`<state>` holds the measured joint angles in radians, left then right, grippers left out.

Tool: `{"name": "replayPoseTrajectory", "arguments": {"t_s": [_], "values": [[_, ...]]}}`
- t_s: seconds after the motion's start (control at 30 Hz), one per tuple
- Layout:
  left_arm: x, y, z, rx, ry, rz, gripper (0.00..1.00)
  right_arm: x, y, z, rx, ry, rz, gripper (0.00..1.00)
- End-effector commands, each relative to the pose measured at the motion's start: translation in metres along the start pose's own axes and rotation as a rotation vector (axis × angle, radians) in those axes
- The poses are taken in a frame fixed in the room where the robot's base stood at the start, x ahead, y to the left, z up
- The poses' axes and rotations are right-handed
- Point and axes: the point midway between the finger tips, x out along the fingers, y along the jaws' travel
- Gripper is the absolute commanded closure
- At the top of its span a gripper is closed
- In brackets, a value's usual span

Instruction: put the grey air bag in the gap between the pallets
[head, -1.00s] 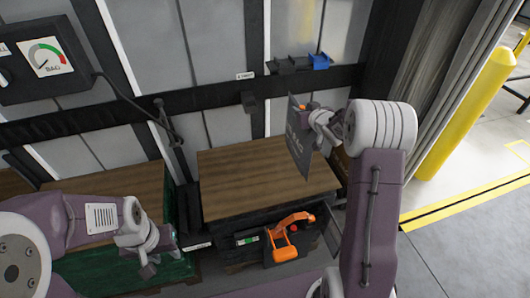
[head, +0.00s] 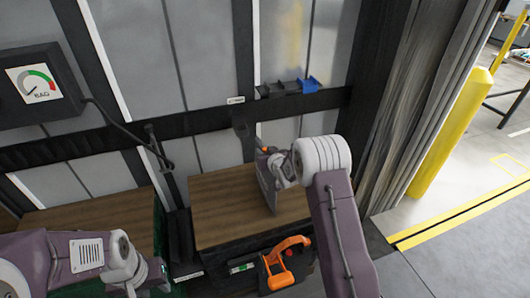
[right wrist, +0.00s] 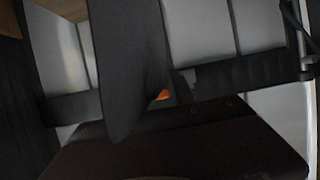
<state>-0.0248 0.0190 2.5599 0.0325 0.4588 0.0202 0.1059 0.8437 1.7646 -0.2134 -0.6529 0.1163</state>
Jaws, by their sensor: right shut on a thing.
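The grey air bag (head: 266,188) is a flat dark panel hanging upright from my right gripper (head: 272,156), over the right pallet's wooden top (head: 225,205). In the right wrist view the bag (right wrist: 125,70) fills the middle, with a small orange part beside it. My right gripper is shut on the bag. The gap (head: 180,238) is a dark narrow slot between the right pallet and the left pallet's load (head: 110,213), which has green sides. My left gripper (head: 145,278) is low at the left, over the left pallet's front; its fingers are unclear.
A gauge box marked BAG (head: 42,88) is on the wall at left, with a black hose (head: 125,125) hanging from it. An orange-handled tool (head: 283,262) sits at the right pallet's front. A blue-ended holder (head: 308,85) is on the wall rail. A yellow post (head: 450,135) stands right.

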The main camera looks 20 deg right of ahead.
Motion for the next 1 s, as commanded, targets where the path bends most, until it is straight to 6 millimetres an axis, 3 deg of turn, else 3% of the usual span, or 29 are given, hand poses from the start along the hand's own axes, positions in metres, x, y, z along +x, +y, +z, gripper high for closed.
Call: {"name": "replayPoseTrajectory", "arguments": {"t_s": [0.17, 0.2, 0.27, 0.67, 0.77, 1.0], "values": [[0.005, 0.0, 0.001, 0.0, 0.0, 0.0, 0.64, 0.002, 0.0, 0.004, 0.0, 0.002, 0.0, 1.0], [0.004, 0.0, 0.001, 0.0, 0.0, 0.0, 0.64, 0.001, 0.0, 0.003, 0.0, 0.0, 0.0, 0.61], [0.004, 0.0, 0.0, 0.0, 0.0, 0.0, 0.64, 0.001, 0.0, 0.003, 0.0, 0.0, 0.0, 0.47], [-0.001, 0.0, 0.0, 0.0, 0.0, 0.0, 0.64, -0.003, 0.0, -0.002, 0.0, 0.0, 0.0, 0.47], [0.004, 0.0, 0.0, 0.0, 0.0, 0.0, 0.64, -0.017, 0.0, 0.0, 0.0, 0.0, 0.0, 0.47], [0.011, 0.0, 0.001, 0.0, 0.0, 0.0, 0.64, -0.073, 0.001, 0.0, 0.001, 0.001, 0.001, 0.47]]}}
